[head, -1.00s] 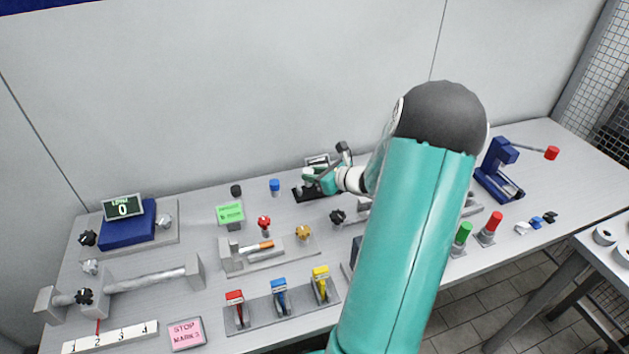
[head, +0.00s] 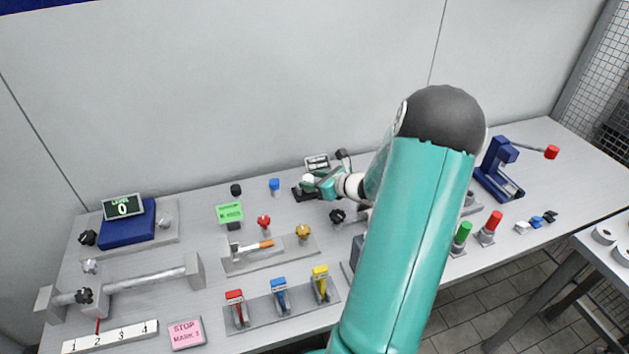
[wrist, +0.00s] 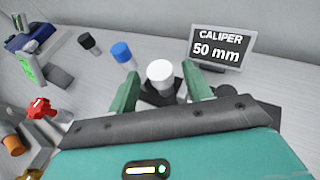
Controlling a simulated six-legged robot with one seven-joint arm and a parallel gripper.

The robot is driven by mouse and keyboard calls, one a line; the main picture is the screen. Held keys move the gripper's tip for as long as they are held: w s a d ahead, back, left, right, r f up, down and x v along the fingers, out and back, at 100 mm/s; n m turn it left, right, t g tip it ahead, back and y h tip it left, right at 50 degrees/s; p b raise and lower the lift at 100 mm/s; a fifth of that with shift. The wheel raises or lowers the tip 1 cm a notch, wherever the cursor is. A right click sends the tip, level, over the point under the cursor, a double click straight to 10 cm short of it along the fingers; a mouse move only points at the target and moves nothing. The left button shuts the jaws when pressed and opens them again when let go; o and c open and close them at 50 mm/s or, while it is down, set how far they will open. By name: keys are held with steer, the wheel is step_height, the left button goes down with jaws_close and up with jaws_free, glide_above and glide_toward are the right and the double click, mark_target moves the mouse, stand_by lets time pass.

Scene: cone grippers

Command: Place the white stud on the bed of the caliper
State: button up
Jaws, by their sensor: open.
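The white stud (wrist: 160,73) stands upright between my gripper's two green fingers in the wrist view. It appears to sit on the dark bed of the caliper (wrist: 153,99), though its foot is partly hidden. My gripper (wrist: 160,80) is open, with a visible gap on each side of the stud. In the head view my gripper (head: 318,181) is low over the caliper bed (head: 298,193), and the white stud (head: 308,178) shows at its tips. The caliper display (wrist: 220,48) behind reads 50 mm.
A blue stud (wrist: 122,52) and a black stud (wrist: 88,43) stand left of the caliper. The wall is close behind.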

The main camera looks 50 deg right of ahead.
steer(key=a+v, duration=0.1)
steer(key=v, duration=1.1)
steer(key=w+a+r+n+g+y, duration=0.2)
steer(key=w+a+r+n+g, duration=0.15)
steer(key=a+n, duration=0.65)
steer(key=w+a+r+n+g+y, duration=0.2)
steer(key=a+r+n+g, duration=0.35)
steer(key=a, duration=0.95)
steer(key=s+a+r+n+h, duration=0.2)
steer(key=s+a+n, duration=0.3)
steer(key=n, duration=0.5)
steer(key=s+a+r+n+t+h, duration=0.1)
steer(key=s+a+r+n, duration=0.3)
steer(key=a+n, duration=0.5)
steer(key=shift+s+r+n+h, duration=0.3)
steer(key=shift+s+n+h, duration=0.15)
steer(key=shift+s+h, duration=0.35)
steer(key=shift+w, duration=0.1)
